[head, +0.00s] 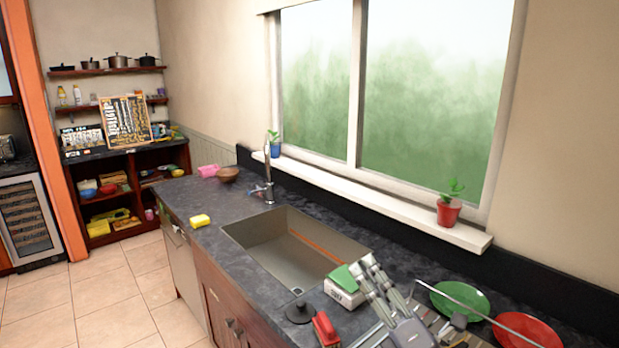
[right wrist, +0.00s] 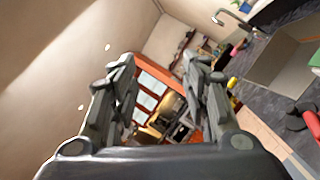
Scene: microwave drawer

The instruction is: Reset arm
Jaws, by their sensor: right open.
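My right gripper (head: 364,268) shows at the bottom of the head view, above the near end of the counter and in front of the dish rack. In the right wrist view my right gripper (right wrist: 158,66) has its two fingers spread, with nothing between them. Its fingers point toward the far room, with an orange-framed cabinet seen in the gap. My left gripper is in neither view.
A red potted plant (head: 449,210) stands on the sill. The tiled floor (head: 110,285) is clear.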

